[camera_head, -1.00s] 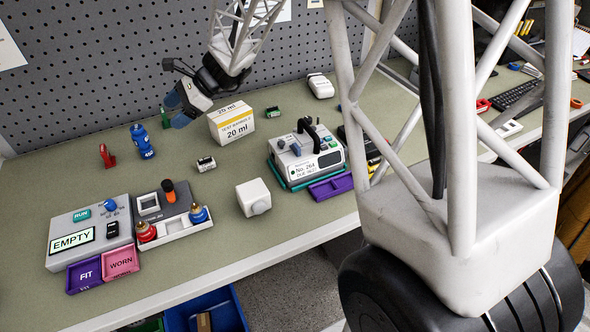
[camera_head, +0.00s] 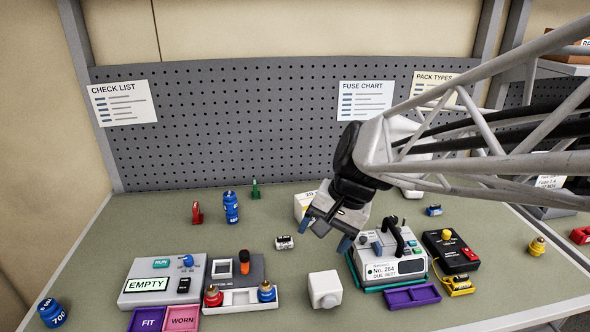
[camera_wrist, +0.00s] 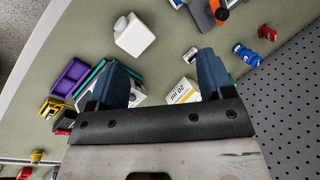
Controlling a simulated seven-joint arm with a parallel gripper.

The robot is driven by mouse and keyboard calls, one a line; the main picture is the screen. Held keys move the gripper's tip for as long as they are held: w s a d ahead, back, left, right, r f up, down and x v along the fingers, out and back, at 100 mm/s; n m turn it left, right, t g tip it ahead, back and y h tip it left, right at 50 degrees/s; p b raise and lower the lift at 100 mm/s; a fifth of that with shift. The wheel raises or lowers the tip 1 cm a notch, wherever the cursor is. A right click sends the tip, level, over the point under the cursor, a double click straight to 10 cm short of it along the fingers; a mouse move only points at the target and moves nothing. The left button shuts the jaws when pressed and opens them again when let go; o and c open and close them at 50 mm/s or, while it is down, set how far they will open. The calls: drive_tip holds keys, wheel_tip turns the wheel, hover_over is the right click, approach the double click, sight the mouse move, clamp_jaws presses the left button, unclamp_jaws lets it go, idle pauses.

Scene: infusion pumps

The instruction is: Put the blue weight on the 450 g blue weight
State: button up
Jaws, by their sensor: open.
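One blue weight (camera_head: 231,207) stands upright toward the back left of the bench; its label is too small to read surely. It also shows in the wrist view (camera_wrist: 247,55). Another blue weight (camera_head: 52,312) is at the front left edge of the head view, its label seeming to read 700. My gripper (camera_head: 326,232) is open and empty above the bench, between the white box and the pump, well to the right of both weights. Its blue fingertips are apart in the wrist view (camera_wrist: 165,72).
A grey panel reading EMPTY (camera_head: 147,285) and a white tray (camera_head: 241,299) with red and blue-topped pieces lie front left. A white bottle (camera_head: 324,289), a pump (camera_head: 390,262) and a purple tray (camera_head: 411,297) lie nearer my gripper. A red piece (camera_head: 197,213) stands beside the back weight.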

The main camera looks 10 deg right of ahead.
drive_tip(key=s+d+n+t+h, duration=0.1)
drive_tip(key=s+d+n+h, duration=0.3)
drive_tip(key=s, duration=0.8)
drive_tip(key=shift+d+f+n+t, duration=0.15)
drive_tip(key=shift+d+n+t, duration=0.15)
drive_tip(key=shift+d+n, duration=0.55)
drive_tip(key=shift+d+m, duration=0.25)
drive_tip(key=shift+c, duration=0.4)
drive_tip(key=w+d+n, duration=0.1)
drive_tip(key=w+d, duration=0.4)
drive_tip(key=w, duration=0.4)
drive_tip(key=w+d+g, duration=0.1)
drive_tip(key=w+d, duration=0.5)
drive_tip(key=w, duration=0.4)
drive_tip(key=w+d+n, duration=0.1)
drive_tip(key=w+d, duration=0.4)
drive_tip(key=w, duration=0.4)
drive_tip(key=w+d+f, duration=0.4)
drive_tip(key=w+d, duration=0.1)
drive_tip(key=d, duration=0.4)
drive_tip(key=w+d+f+y, duration=0.1)
drive_tip(key=w+d+f, duration=0.4)
drive_tip(key=d, duration=0.4)
drive_tip(key=w+d+f+n+g+y, duration=0.1)
drive_tip(key=w+d+f, duration=0.4)
drive_tip(key=d, duration=0.4)
drive_tip(key=shift+f, duration=0.25)
drive_tip(key=shift+w+d+f, duration=0.2)
drive_tip(key=shift+d, duration=0.15)
